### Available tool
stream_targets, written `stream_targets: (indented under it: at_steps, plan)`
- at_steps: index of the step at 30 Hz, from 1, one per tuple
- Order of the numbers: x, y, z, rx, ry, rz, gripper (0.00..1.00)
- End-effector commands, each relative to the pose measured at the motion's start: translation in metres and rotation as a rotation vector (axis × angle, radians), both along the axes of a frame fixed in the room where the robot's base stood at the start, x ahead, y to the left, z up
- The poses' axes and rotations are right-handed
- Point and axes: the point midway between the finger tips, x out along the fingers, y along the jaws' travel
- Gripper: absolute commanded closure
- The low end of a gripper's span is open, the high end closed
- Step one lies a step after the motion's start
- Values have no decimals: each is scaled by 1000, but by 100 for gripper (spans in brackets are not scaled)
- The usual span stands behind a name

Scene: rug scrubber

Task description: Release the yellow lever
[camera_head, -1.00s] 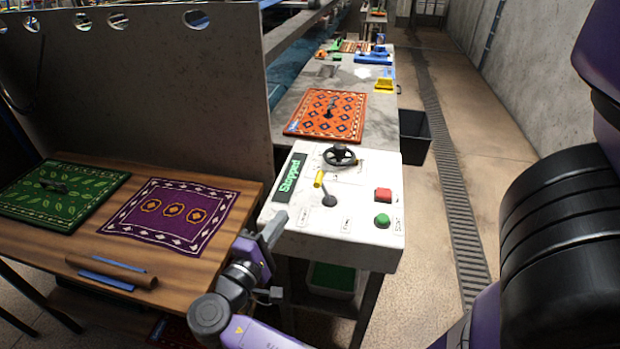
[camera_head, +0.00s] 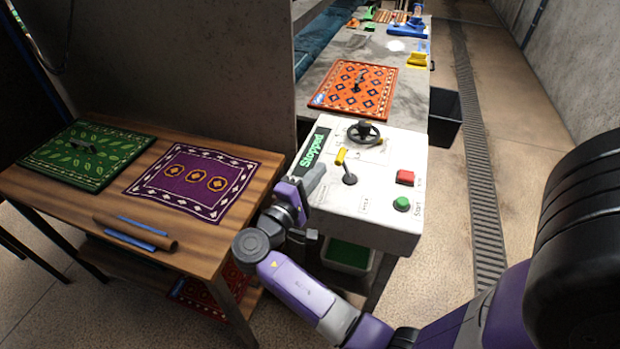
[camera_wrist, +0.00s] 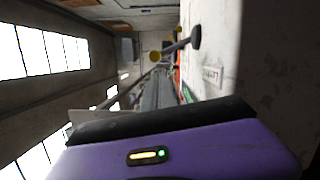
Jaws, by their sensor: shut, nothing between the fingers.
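The yellow lever (camera_head: 341,157) stands on top of the white control box (camera_head: 382,222), tilted to the left, with a dark shaft and ball base. In the wrist view the lever's yellow knob (camera_wrist: 155,56) shows at upper centre, with its shaft running right to a dark ball. My gripper (camera_head: 316,172) is at the left edge of the box, just left of the lever and apart from it. It is shut and empty. In the wrist view my gripper (camera_wrist: 160,90) points past the lever.
The box also has a black handwheel (camera_head: 364,133), a red button (camera_head: 405,177), a green button (camera_head: 401,204) and a display reading "Stopped" (camera_head: 314,147). A wooden table (camera_head: 110,200) with green and purple rugs is at left. An orange rug (camera_head: 357,88) lies behind the box.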

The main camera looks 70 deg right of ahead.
Motion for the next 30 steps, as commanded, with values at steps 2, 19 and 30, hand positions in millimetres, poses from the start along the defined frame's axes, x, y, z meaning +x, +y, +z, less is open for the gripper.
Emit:
stream_targets:
  at_steps: [2, 19, 30]
  plan:
    - [-3, -14, 3, 0, 1, -4, 100]
    - [-7, -42, 2, 1, -1, 0, 100]
    - [-10, -42, 5, 4, -44, 0, 100]
